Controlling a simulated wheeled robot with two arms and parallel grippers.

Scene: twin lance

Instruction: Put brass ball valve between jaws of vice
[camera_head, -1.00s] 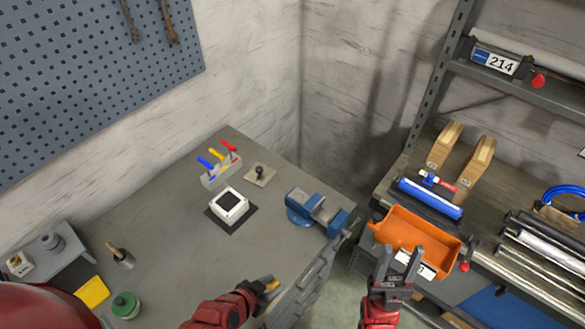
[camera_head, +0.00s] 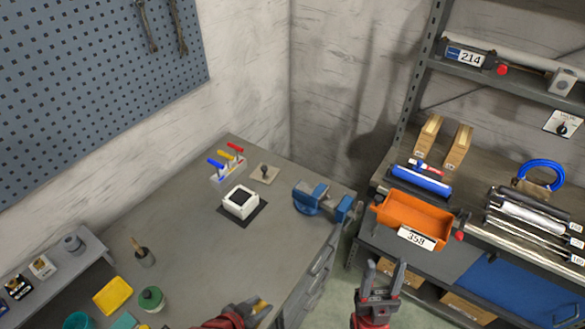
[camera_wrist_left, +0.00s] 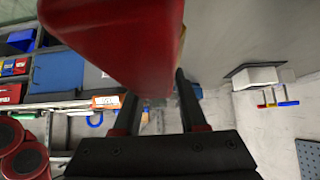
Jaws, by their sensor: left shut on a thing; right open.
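The blue vice (camera_head: 308,200) stands at the right corner of the grey workbench, with a grey gap between its jaws. My left gripper (camera_head: 261,306) is at the bottom of the head view, by the bench's front edge and short of the vice. It is shut on a small yellow-brass thing, seemingly the brass ball valve, mostly hidden. In the left wrist view a large red shape (camera_wrist_left: 115,45) with a yellowish edge fills the space before the left gripper (camera_wrist_left: 157,100); I cannot tell whether it is the valve's handle. My right gripper (camera_head: 382,274) is open and empty before the shelf.
A white box (camera_head: 241,201) on a dark mat and a rack with blue, yellow and red handles (camera_head: 228,168) stand left of the vice. An orange bin (camera_head: 415,213) sits on the shelf at right. The bench (camera_head: 190,240) is clear in the middle.

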